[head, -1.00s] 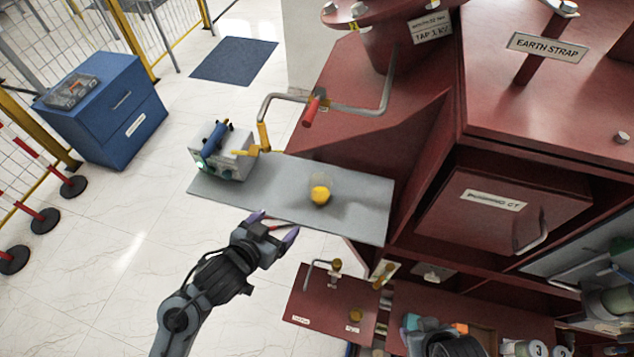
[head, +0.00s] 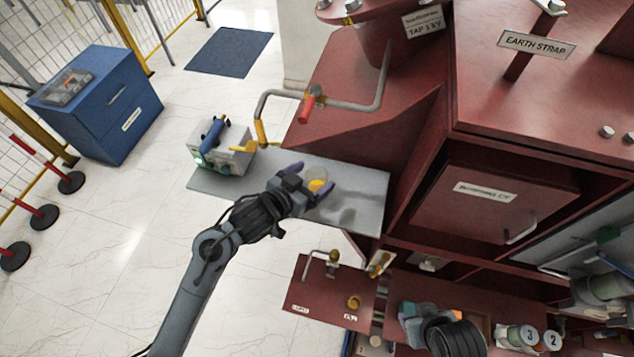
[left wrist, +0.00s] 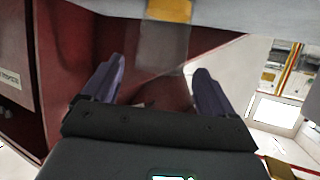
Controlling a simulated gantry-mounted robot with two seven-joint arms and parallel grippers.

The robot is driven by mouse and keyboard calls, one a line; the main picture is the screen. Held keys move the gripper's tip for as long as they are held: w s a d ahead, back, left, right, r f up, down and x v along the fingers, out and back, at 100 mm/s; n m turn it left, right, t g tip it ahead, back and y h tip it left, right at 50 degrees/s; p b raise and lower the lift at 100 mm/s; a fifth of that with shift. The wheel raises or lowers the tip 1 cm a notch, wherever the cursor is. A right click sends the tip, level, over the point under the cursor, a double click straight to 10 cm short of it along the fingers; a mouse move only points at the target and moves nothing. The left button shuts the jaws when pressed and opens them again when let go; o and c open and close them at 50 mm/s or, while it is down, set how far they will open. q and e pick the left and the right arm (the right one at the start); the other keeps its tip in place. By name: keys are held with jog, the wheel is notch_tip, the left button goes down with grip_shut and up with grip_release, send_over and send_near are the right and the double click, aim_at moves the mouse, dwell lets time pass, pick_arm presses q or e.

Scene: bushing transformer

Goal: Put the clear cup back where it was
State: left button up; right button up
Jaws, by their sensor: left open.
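The clear cup (head: 317,173) is see-through, with a yellow thing (head: 317,186) showing in or through it. It appears over the grey shelf (head: 363,185) in the head view. My left gripper (head: 315,176) is open, with one purple finger on each side of the cup. In the left wrist view the cup (left wrist: 165,45) shows as a faint clear shape between and beyond the spread fingers, with yellow (left wrist: 170,10) at the top edge. I cannot tell whether a finger touches the cup. My right gripper does not show clearly.
The red cabinet (head: 495,190) borders the right. A lower red panel (head: 328,292) lies in front.

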aim_at(323, 172)
pick_arm(q)
jog(key=shift+p+x, duration=0.4)
jog(key=shift+x, duration=1.9)
jog(key=shift+s+f, duration=0.1)
jog(key=shift+f, duration=0.1)
jog(key=c, duration=1.2)
jog(key=shift+o, duration=0.2)
jog(key=shift+r, duration=0.1)
